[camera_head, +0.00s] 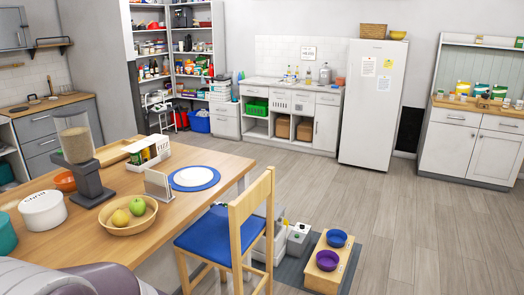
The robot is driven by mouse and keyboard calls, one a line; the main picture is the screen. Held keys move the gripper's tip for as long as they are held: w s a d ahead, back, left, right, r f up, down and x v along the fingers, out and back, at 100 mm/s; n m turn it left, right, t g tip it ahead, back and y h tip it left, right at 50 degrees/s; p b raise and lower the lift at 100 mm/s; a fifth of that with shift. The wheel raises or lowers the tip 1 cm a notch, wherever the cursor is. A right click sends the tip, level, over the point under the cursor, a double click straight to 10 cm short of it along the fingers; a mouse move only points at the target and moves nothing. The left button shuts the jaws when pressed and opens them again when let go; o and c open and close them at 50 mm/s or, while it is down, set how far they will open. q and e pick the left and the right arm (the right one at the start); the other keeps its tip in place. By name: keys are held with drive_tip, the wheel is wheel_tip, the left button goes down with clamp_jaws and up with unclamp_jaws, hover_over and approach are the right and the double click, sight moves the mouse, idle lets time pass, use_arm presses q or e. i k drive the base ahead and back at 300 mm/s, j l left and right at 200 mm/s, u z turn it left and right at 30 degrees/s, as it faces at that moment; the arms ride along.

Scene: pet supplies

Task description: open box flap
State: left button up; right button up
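A small white box-like holder (148,152) with upright packets stands on the wooden table at left. A small light-grey box-like item (298,239) is on the floor beside the chair, partly hidden; I cannot tell if it has a flap. Neither of my grippers is in view.
The wooden table (128,186) holds a fruit bowl (128,215), a dispenser (80,165) and a plate on a blue mat (194,188). A blue-seated chair (215,238) and a wooden stand with two bowls (330,262) are near. Floor at right is clear.

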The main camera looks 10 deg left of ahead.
sight(135, 146)
drive_tip(key=i+j+u, duration=0.2)
drive_tip(key=i+u, duration=0.65)
drive_tip(key=i, duration=0.15)
drive_tip(key=i+l+u, duration=0.15)
drive_tip(key=i+u, duration=0.25)
drive_tip(key=i, duration=0.1)
